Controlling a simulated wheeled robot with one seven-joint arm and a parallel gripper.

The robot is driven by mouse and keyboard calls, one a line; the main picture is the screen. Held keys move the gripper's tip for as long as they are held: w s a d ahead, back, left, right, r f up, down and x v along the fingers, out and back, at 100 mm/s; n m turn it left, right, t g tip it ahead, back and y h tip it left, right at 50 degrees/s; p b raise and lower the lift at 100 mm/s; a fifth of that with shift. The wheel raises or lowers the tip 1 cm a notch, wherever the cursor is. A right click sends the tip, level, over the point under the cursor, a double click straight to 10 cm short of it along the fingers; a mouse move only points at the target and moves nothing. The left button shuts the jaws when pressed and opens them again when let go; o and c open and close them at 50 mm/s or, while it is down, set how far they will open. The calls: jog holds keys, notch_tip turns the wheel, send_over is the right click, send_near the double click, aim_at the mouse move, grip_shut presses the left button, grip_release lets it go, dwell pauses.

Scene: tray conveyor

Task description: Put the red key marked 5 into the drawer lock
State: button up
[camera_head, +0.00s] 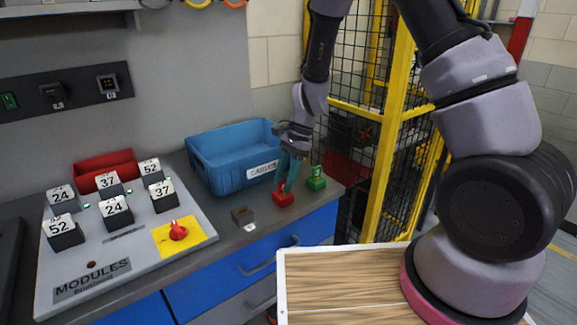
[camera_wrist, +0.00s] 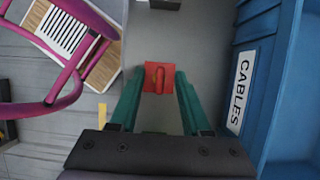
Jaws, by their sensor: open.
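The red key (camera_head: 283,198) stands on the counter near its front right edge, with its square base down. In the wrist view the red key (camera_wrist: 158,86) shows its base and upright grip from above; I cannot read a number on it. My gripper (camera_head: 289,178) points down over it, open.
A blue bin labelled CABLES (camera_head: 222,174) stands close behind and left of my gripper. A green key-like piece (camera_head: 316,180) is just right of it. A module panel (camera_head: 150,240) with numbered blocks and a red knob is at left. Blue drawers (camera_head: 230,268) are below.

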aim_at(279, 182)
jog(key=shift+s+a+f, duration=0.15)
jog(key=shift+f, duration=0.25)
grip_shut()
jog(key=shift+r, duration=0.15)
jog(key=shift+r, duration=1.65)
jog(key=shift+r, duration=0.15)
jog(key=shift+r, duration=1.85)
